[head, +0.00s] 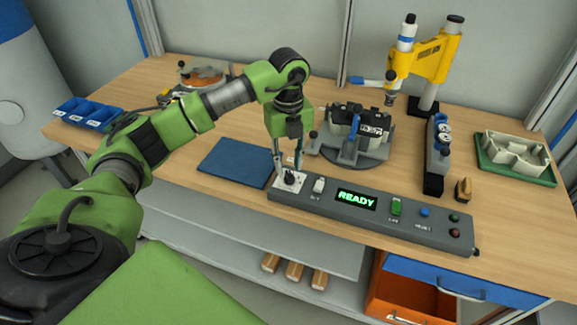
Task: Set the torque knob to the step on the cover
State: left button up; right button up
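The torque knob (290,179) is a small dark knob on a white plate at the left end of the grey control box (325,208). The box's display reads READY in green. My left gripper (288,172) points straight down over the knob, with its fingers on either side of it. Whether the fingers touch the knob is too small to tell. The knob's setting cannot be read. A dark cover-like part (358,124) with a white label sits in a round grey fixture behind the box; the label's text is not legible. My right gripper is not in view.
A blue mat (236,162) lies left of the box. Blue bins (88,114) stand at the far left. A yellow press (428,60) stands at the back, and a green tray (516,158) holds a pale part at right. An orange drawer (412,292) is open below.

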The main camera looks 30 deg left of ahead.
aim_at(288, 171)
pick_arm(q)
notch_tip(288, 171, up, 10)
dwell(0.3)
jog(key=shift+f, duration=0.1)
dwell(0.4)
